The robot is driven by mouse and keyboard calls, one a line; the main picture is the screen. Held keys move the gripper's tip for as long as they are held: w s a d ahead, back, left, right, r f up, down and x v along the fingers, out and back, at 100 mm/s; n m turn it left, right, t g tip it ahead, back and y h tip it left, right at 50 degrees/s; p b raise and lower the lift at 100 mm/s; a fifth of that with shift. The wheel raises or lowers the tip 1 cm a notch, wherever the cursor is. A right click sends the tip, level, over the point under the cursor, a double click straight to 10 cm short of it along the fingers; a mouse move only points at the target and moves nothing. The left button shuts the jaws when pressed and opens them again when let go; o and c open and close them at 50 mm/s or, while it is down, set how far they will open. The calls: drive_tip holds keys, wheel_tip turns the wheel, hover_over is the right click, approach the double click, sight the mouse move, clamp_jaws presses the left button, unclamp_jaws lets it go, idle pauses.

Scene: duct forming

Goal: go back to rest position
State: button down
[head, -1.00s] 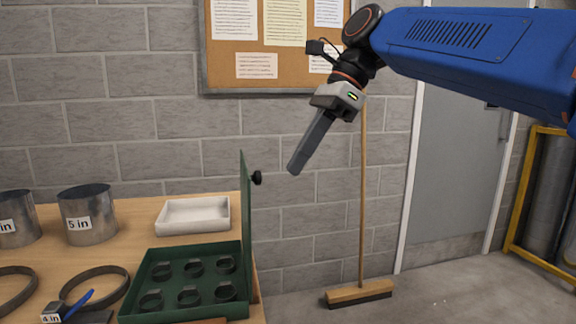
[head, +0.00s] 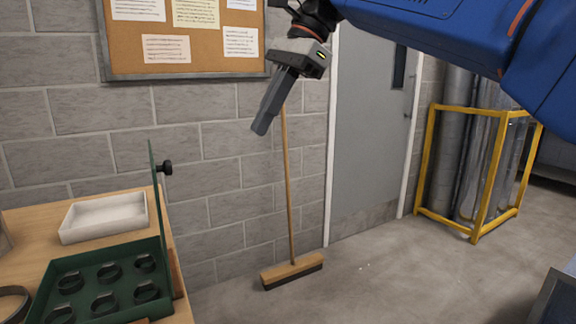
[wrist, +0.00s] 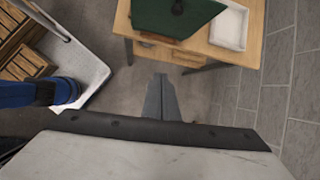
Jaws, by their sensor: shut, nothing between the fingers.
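My gripper (head: 262,126) is raised in the air in front of the block wall, to the right of the workbench and well above the floor. Its fingers are together and hold nothing. In the wrist view the shut fingers (wrist: 159,98) point down over bare floor, apart from the bench. My blue arm crosses the upper right of the head view.
A green case (head: 100,285) with several dark rings and its lid upright sits on the wooden bench (head: 40,236). A white tray (head: 104,217) lies behind it. A broom (head: 291,270) leans on the wall. A yellow rack (head: 480,235) stands right. Floor between is clear.

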drive_tip(key=d+f+n+t, duration=0.2)
drive_tip(key=d+f+t, duration=0.1)
drive_tip(key=d+f, duration=0.75)
drive_tip(key=s+d+f+n+t+h, duration=0.1)
drive_tip(key=s+d+f+n+h, duration=0.1)
drive_tip(key=s+d+f, duration=0.3)
drive_tip(key=s+d+f+n+t+h, duration=0.1)
drive_tip(key=s+d+f+n, duration=0.3)
drive_tip(key=d+f, duration=0.7)
drive_tip(key=s+d+f+n+t+h, duration=0.1)
drive_tip(key=s+d+f+n+h, duration=0.1)
drive_tip(key=s+d+f, duration=0.4)
drive_tip(key=d+f+n, duration=0.1)
drive_tip(key=d+f, duration=0.2)
drive_tip(key=f, duration=0.4)
drive_tip(key=shift+s+h, duration=0.3)
drive_tip(key=shift+s, duration=0.1)
